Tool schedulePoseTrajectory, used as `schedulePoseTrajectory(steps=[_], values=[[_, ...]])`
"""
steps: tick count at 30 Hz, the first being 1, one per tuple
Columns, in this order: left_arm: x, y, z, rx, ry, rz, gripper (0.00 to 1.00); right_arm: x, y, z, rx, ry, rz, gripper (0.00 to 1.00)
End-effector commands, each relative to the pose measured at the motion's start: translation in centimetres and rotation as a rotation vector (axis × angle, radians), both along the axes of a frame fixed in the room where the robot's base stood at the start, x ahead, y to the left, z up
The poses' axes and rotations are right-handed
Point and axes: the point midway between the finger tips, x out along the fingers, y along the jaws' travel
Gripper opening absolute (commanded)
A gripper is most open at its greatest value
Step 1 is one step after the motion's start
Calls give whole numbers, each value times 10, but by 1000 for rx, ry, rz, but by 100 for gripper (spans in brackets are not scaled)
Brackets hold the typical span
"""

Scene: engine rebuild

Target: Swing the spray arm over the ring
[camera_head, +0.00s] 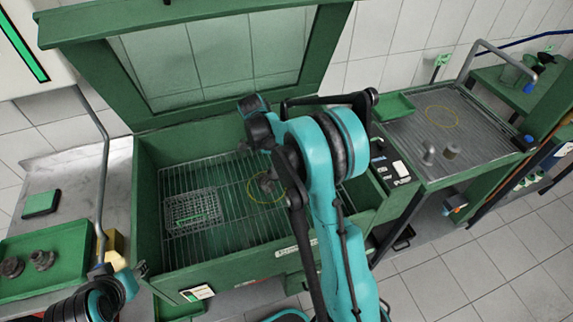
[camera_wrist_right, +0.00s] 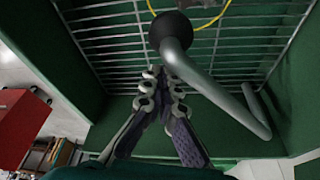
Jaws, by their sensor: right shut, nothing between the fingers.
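The spray arm (camera_wrist_right: 195,75) is a bent grey pipe with a black rounded head (camera_wrist_right: 170,32), seen in the right wrist view above a wire rack. My right gripper (camera_wrist_right: 165,80) is shut and empty, its fingertips just below the black head; I cannot tell whether they touch. The yellow ring (camera_wrist_right: 205,22) lies beyond the head, which overlaps its near edge in this view. In the head view the ring (camera_head: 250,194) is on the washer rack, with a small grey part (camera_head: 267,183) inside it. My right arm hides its gripper there.
The green washer (camera_head: 147,210) has its windowed lid (camera_head: 210,55) raised. A wire basket (camera_head: 193,212) sits on the rack's left. A green tray (camera_head: 75,275) with grey parts is at left. A drain table (camera_head: 400,135) at right bears another yellow ring (camera_head: 442,116) and grey parts.

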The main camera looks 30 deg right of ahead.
Motion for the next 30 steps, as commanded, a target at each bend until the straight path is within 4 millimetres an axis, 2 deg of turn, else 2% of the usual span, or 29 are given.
schedulePoseTrajectory(steps=[6, 12, 30], values=[[0, 0, 3, 0, 0, 0, 37, 24, 15, 0, 0, 0, 1, 0], [0, 0, 4, 0, 0, 0, 37, 37, 22, 0, 1, 0, 0, 0], [0, 0, 5, 0, 0, 0, 37, 45, 28, 0, 5, -5, 7, 0]])
